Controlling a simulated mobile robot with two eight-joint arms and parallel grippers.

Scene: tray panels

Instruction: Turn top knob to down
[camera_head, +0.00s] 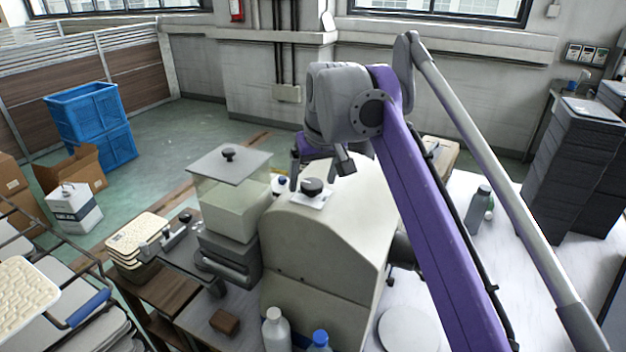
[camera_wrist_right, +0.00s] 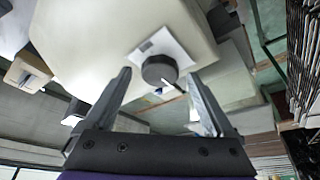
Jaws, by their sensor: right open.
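The top knob (camera_head: 312,187) is round and black on a white plate on top of the beige machine (camera_head: 330,225). In the right wrist view, the knob (camera_wrist_right: 158,68) shows a short light mark on its rim, towards the gripper. My right gripper (camera_head: 319,170) is open and empty above the machine, close to the knob. In the right wrist view, the fingertips of this gripper (camera_wrist_right: 160,77) appear on either side of the knob with space to each. I cannot tell how far above it they are. My left gripper is not in view.
A clear bin with a grey lid and black lid knob (camera_head: 228,153) stands left of the machine. Bottles (camera_head: 276,330) stand in front of it. A grey bottle (camera_head: 478,208) stands on the white table to the right. Stacked trays (camera_head: 137,236) lie at left.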

